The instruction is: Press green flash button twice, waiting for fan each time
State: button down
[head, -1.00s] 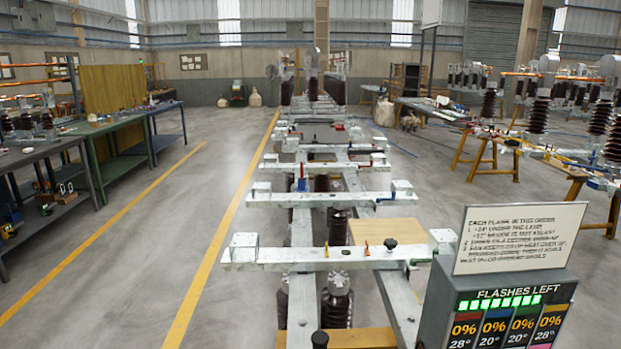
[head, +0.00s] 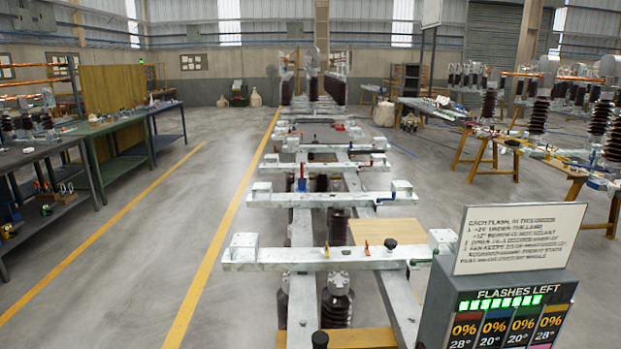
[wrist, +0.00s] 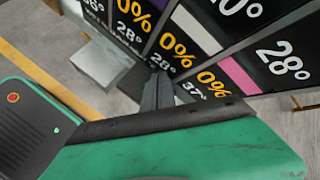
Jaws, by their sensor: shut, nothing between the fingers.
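The grey display box (head: 432,300) stands at the lower right of the head view. Its screen reads "FLASHES LEFT" above a row of lit green bars (head: 500,302). Below are coloured columns with 0% and temperatures of 20° or 28°. In the wrist view the same kind of readout (wrist: 205,50) fills the top, tilted, with one 37° figure. My gripper (wrist: 157,78) is shut and empty, in front of the readout's lower part in that view. I cannot tell whether it touches the box. I cannot make out the green flash button in either view.
A printed card (head: 518,238) stands on top of the box. A pale steel frame (head: 340,255) with cross beams and brown insulators runs away to its left. Workbenches (head: 120,125) line the far left. The floor (head: 190,200) between is clear.

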jog(key=shift+f, duration=0.45)
jog(key=shift+f, duration=0.6)
dwell(0.4)
jog(key=shift+r, duration=0.15)
jog(key=shift+r+p, duration=0.9)
jog(key=shift+p, duration=0.15)
notch_tip(320, 180, up, 6)
jog(key=p, duration=0.6)
